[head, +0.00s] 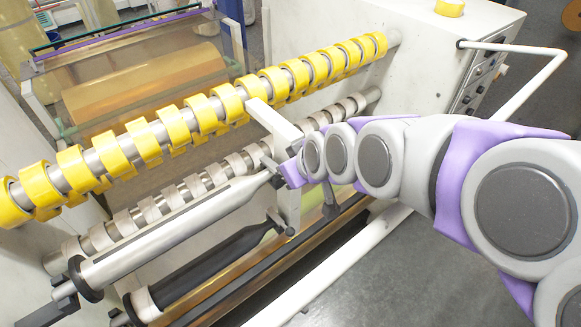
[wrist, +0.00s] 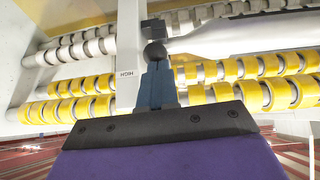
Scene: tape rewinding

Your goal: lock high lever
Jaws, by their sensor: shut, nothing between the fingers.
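The high lever shows in the wrist view as a dark ball knob (wrist: 155,53) beside a pale upright bracket (wrist: 130,50), which carries a small "HIGH" label (wrist: 126,75). My gripper (wrist: 156,66) has its blue fingers shut and empty, with the tips right at the knob. I cannot tell whether they touch it. In the head view my gripper (head: 288,171) is at the white bracket (head: 286,200), by the end of the upper silver shaft (head: 165,235). The arm and gripper hide most of the high lever there. A lower dark knob (head: 290,231) stays in view.
A bar of yellow tape rolls (head: 145,140) runs behind my gripper, with a bar of pale cores (head: 190,185) below it. A dark lower shaft (head: 215,262) lies under the silver one. A white rail (head: 330,268) runs along the front. Grey floor (head: 440,270) is clear at right.

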